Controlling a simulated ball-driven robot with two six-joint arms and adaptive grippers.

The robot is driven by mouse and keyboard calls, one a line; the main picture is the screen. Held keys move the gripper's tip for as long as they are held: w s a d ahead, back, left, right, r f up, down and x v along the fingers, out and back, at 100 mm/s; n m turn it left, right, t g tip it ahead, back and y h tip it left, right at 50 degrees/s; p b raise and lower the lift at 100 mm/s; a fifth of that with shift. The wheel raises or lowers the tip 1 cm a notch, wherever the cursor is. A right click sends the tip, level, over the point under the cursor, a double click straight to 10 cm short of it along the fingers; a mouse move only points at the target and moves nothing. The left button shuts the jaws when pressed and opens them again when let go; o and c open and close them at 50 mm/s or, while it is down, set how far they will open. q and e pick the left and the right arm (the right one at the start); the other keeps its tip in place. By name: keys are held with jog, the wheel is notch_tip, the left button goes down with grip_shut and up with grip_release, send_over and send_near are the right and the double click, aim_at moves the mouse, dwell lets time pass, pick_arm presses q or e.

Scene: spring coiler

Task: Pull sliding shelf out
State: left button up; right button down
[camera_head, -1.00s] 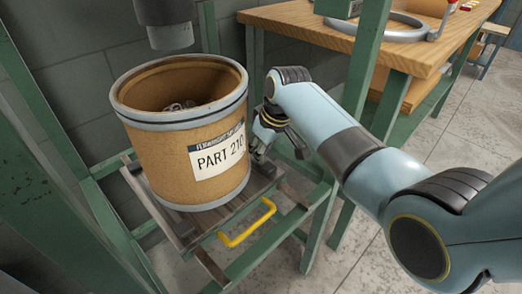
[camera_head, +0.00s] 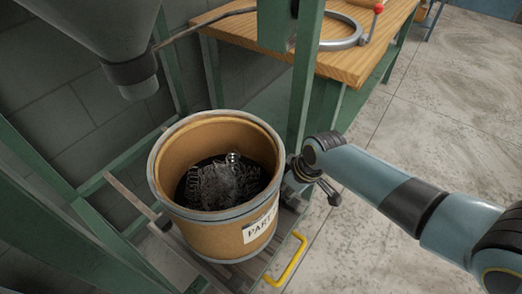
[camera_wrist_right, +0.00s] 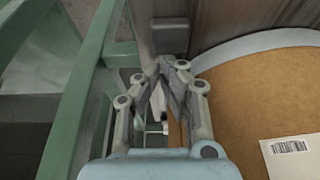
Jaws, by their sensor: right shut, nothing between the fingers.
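The sliding shelf (camera_head: 170,241) is a slatted wooden board with a yellow handle (camera_head: 289,262) on its front edge. It carries a brown fibre drum (camera_head: 225,237) with a grey rim and a white part label; coiled metal springs (camera_head: 225,183) lie inside. My right gripper (camera_head: 293,197) is low at the right side of the drum, partly hidden behind it, and away from the yellow handle. In the right wrist view the right gripper (camera_wrist_right: 165,72) is shut and empty, with grey-brown boards beyond its tips and the drum close on its right. My left gripper is not in view.
Green frame posts (camera_head: 306,75) stand around the shelf. A grey hopper spout (camera_head: 133,75) hangs above and left of the drum. A wooden workbench (camera_head: 365,55) stands at the back right. The floor (camera_head: 440,110) on the right is clear.

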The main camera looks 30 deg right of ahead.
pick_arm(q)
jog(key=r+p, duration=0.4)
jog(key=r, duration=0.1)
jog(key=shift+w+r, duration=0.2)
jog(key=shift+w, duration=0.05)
pick_arm(e)
jog(key=s+d, duration=0.3)
jog(key=s, duration=0.4)
jog(key=s+d, duration=0.3)
jog(key=s, duration=0.4)
jog(key=shift+s, duration=0.35)
pick_arm(q)
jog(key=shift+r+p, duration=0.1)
jog(key=shift+p, duration=0.2)
